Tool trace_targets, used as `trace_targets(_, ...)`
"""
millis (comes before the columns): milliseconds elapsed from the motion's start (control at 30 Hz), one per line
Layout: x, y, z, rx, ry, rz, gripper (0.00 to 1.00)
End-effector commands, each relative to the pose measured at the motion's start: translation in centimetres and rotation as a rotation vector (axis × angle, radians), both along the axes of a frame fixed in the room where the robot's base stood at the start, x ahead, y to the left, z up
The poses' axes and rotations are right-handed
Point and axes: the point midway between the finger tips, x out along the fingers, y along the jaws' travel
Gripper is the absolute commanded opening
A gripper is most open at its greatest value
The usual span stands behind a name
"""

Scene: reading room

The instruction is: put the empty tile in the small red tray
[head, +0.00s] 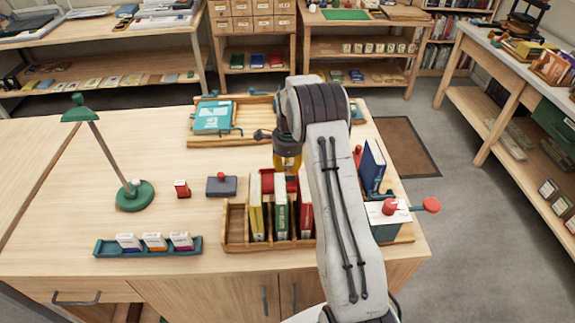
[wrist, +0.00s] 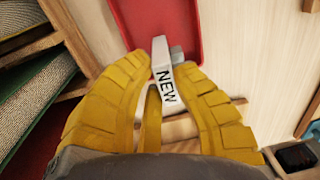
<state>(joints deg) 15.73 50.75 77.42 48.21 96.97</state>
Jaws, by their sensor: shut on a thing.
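My gripper (wrist: 165,72) has yellow fingers and is shut on a white tile (wrist: 164,92) that reads "NEW"; I see no blank face on it. A small grey piece shows beside its upper end. The small red tray (wrist: 186,20) lies just beyond the fingertips in the wrist view; the tile's far end overlaps its near edge in the picture, and I cannot tell whether they touch. In the head view my gripper (head: 287,162) is over the table behind the book rack, its tips and the tile hidden. Red (head: 267,182) shows below it, probably the tray.
A wooden rack (head: 236,243) with yellow, green and red books stands in front of my gripper. A green holder (head: 110,250) with three white cards is front left. A green lamp (head: 134,195), red-knobbed blocks and a blue book (head: 372,165) stand around. The table's left middle is clear.

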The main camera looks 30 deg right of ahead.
Motion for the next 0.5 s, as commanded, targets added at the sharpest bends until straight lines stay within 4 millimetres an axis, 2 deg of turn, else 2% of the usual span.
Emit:
trace_targets(300,0.0,0.0,-1.3,0.000,0.000,0.000,0.00)
trace_targets(500,0.0,0.0,-1.4,0.000,-0.001,0.000,0.00)
